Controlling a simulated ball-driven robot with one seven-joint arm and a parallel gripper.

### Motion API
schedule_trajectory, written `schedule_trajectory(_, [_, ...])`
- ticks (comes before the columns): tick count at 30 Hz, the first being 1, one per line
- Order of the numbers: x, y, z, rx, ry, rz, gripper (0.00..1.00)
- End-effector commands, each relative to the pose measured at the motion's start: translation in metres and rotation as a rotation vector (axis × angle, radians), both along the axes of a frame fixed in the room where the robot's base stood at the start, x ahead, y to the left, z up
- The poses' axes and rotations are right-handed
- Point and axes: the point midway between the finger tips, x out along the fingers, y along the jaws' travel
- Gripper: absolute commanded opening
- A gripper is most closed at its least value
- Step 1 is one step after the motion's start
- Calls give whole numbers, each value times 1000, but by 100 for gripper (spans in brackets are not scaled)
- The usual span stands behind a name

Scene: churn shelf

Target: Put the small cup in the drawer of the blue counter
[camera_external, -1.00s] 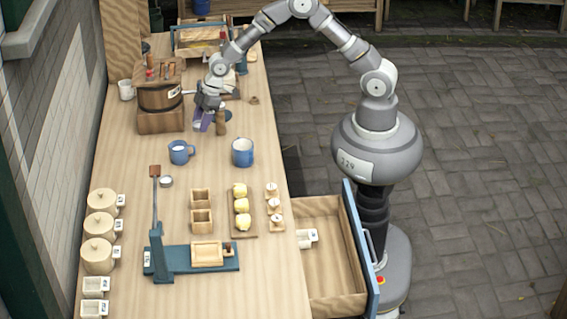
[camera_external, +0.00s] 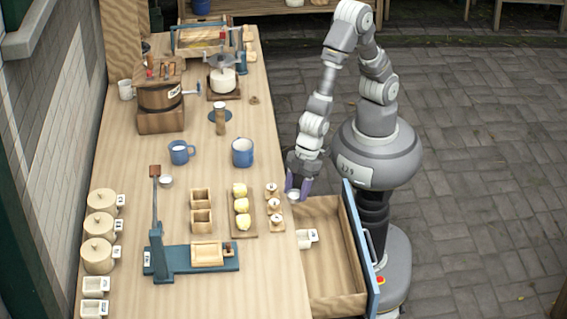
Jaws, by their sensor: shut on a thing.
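My gripper (camera_external: 299,192) is shut on a small white cup (camera_external: 293,196), held near the right edge of the counter top, by the back left corner of the drawer. The fingers partly hide the cup. The drawer (camera_external: 330,277) is wooden with a blue front (camera_external: 360,250) and stands pulled open to the right of the counter (camera_external: 180,302). Small white items (camera_external: 307,237) lie at its left side; most of its floor is bare.
Paved floor lies right.

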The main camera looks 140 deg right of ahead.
Motion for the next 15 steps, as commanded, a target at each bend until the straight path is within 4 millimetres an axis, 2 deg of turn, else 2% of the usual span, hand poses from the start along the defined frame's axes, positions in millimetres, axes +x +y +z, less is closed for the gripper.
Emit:
schedule_trajectory(1, [-12, 2, -14, 0, 10, 2, 15])
schedule_trajectory(3, [-24, 1, -28, 0, 9, 1, 15])
schedule_trajectory(6, [-33, 0, -38, -1, 3, -2, 15])
schedule_trajectory(11, [-33, 0, -36, -2, -2, -1, 15])
schedule_trajectory(15, [-32, 0, -20, -2, -4, -1, 15])
